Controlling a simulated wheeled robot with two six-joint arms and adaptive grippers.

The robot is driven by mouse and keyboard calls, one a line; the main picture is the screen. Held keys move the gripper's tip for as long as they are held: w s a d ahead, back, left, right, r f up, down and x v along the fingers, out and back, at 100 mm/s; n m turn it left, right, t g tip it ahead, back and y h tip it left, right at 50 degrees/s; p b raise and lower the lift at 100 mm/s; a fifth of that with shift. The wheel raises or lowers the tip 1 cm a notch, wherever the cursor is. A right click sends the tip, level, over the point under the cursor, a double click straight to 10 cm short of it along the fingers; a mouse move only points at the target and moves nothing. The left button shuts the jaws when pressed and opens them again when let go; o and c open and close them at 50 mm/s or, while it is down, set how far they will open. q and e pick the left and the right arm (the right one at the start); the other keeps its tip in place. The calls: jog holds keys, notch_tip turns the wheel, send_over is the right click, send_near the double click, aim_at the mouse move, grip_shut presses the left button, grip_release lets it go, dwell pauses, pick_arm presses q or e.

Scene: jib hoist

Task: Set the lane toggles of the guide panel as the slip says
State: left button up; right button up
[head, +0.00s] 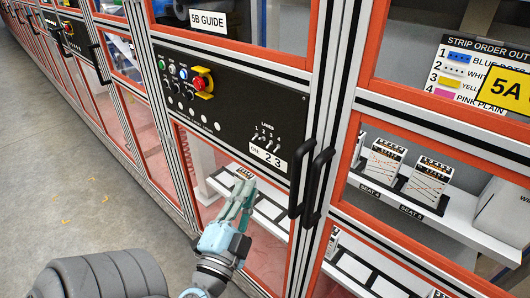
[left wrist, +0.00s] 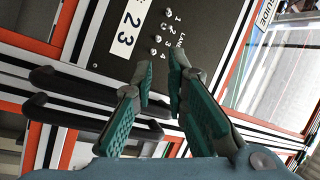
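The black guide panel (head: 235,105) carries a row of small silver lane toggles (head: 266,136) under the word LANES. They also show in the left wrist view (left wrist: 160,33), numbered 1 to 4. Their lever positions are too small to tell. The white slip (head: 268,157) below them reads "ON 2 3"; it also shows in the left wrist view (left wrist: 126,34). My left gripper (head: 243,183), with teal finger pads, is below the panel in the head view. In the left wrist view its fingers (left wrist: 159,68) are apart and empty, with the toggles beyond the tips. My right gripper is not in view.
A red stop button (head: 202,83) and several small buttons sit on the panel's left. Black door handles (head: 318,185) project right of the slip. A strip order sign (head: 480,72) and white boxes (head: 384,160) are at the right. The grey floor (head: 75,170) at left is open.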

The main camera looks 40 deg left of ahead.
pick_arm(q)
jog(key=b, duration=0.3)
send_near(267, 148)
jog(key=f+x, duration=0.1)
jog(key=x, duration=0.7)
jog(key=shift+w+r+p, duration=0.15)
jog(key=shift+r+p, duration=0.25)
jog(key=shift+r, duration=0.05)
jog(key=shift+c, duration=0.5)
